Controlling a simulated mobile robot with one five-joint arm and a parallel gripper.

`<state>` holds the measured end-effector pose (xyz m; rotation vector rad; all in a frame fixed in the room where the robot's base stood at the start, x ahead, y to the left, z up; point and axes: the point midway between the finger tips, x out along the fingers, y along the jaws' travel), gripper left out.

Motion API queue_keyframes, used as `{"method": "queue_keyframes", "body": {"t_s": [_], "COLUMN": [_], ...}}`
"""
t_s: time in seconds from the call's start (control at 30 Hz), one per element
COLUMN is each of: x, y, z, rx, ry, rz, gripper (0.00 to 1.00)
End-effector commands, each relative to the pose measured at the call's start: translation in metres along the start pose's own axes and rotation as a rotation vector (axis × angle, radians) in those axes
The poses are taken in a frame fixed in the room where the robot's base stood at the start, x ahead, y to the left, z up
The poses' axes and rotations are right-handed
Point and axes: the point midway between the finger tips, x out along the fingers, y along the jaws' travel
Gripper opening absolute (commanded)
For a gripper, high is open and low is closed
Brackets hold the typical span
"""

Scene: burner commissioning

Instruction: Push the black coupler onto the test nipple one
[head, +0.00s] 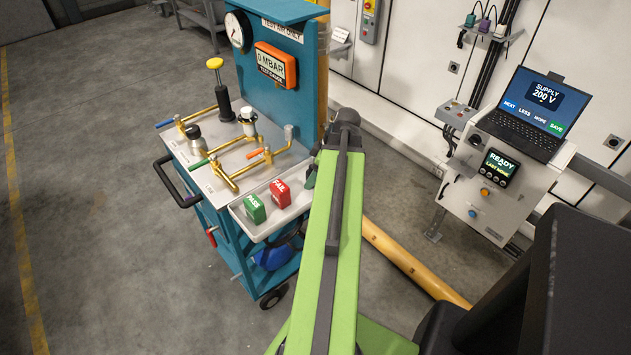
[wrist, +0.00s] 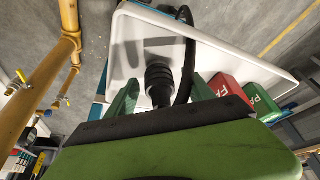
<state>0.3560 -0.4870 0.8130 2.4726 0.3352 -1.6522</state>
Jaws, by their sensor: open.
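The black coupler (wrist: 158,78) shows in the wrist view as a ribbed black piece with a black hose (wrist: 187,50) curving away from it. It is over the white tray. My gripper (wrist: 163,95) is open, with one green finger on each side of the coupler; I cannot tell whether either finger touches it. In the head view my green arm hides the coupler and most of my gripper. Upright metal fittings stand on the trolley's pipework, one silver at the left (head: 193,132) and one at the right (head: 288,132). I cannot tell which is test nipple one.
The white tray (head: 238,208) at the trolley's front holds a green PASS block (head: 255,208) and a red FAIL block (head: 280,193). A yellow-topped pump (head: 221,98), brass pipes and a blue back panel (head: 272,102) stand beyond. A yellow pipe (head: 410,265) runs low at the right.

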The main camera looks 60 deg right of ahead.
Motion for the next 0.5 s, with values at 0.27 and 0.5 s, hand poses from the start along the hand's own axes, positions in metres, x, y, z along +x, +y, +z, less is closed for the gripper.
{"method": "queue_keyframes", "body": {"t_s": [0.27, 0.5], "x": [-0.0013, -0.0012], "y": [0.0000, 0.0000], "z": [-0.0008, -0.0008], "rx": [0.000, 0.000], "ry": [0.000, 0.000], "rz": [0.000, 0.000], "gripper": [0.61, 0.33]}}
